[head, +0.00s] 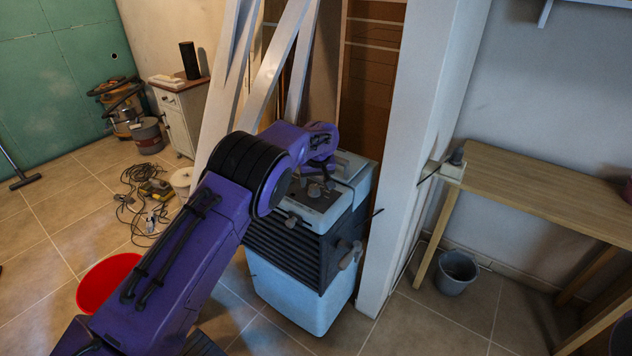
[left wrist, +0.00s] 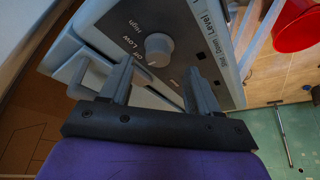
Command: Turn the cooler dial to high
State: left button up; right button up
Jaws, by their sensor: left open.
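The cooler (head: 298,298) is a light blue box with dark front louvres. It stands on the tiles beside the white post in the head view. Its grey control panel (left wrist: 205,30) fills much of the left wrist view. A round grey dial (left wrist: 158,48) sits there beside printed "High" and "Low" labels; its pointer direction is too small to tell. My left gripper (left wrist: 158,68) is open, its two fingers spread on either side of the dial's near side, with no clear contact. In the head view my left arm reaches over the cooler top and partly hides the panel. My right gripper is not in view.
White planks (head: 262,85) lean behind the cooler, and a white post (head: 420,150) stands close to its right. A red basin (head: 108,282) lies on the floor at left, near tangled cables (head: 140,190). A wooden table (head: 540,185) and grey bucket (head: 457,273) are at right.

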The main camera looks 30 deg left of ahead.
aim_at(314, 187)
pick_arm(q)
jog(key=x, duration=0.5)
jog(key=shift+w+p, duration=0.2)
jog(key=shift+p, duration=0.15)
jog(key=shift+d+r, duration=0.1)
jog(key=shift+s+r, duration=0.1)
jog(key=shift+s, duration=0.05)
jog(key=c, duration=1)
jog(key=shift+c, duration=0.2)
